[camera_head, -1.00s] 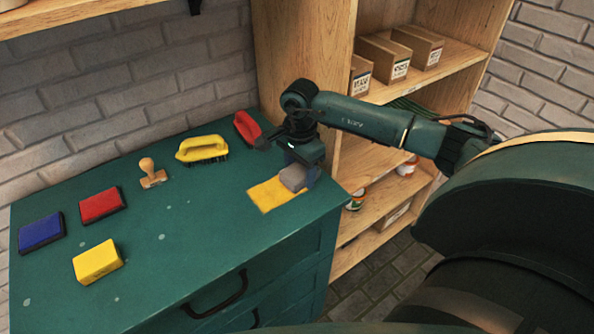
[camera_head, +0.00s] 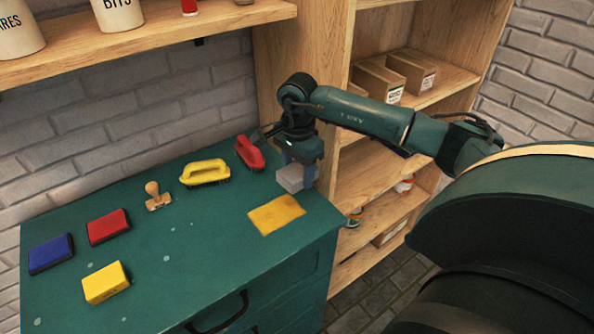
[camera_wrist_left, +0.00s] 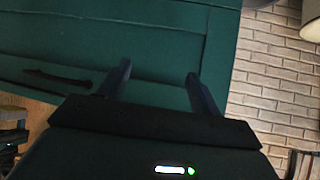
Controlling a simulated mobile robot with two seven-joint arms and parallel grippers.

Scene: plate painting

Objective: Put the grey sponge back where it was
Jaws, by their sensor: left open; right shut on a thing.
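The grey sponge (camera_head: 290,178) is in my right gripper (camera_head: 298,180) at the back right of the green cabinet top. The gripper points down and is shut on it. I cannot tell whether the sponge touches the surface. A yellow cloth (camera_head: 276,214) lies flat in front of it, apart from the sponge. My left gripper (camera_wrist_left: 158,80) shows only in the left wrist view, open and empty, in front of the green cabinet.
On the green cabinet (camera_head: 190,265) stand a red brush (camera_head: 250,153), a yellow brush (camera_head: 205,173), a wooden stamp (camera_head: 157,197), a red pad (camera_head: 108,227), a blue pad (camera_head: 51,254) and a yellow sponge (camera_head: 106,283). A wooden shelf (camera_head: 375,170) stands at the right.

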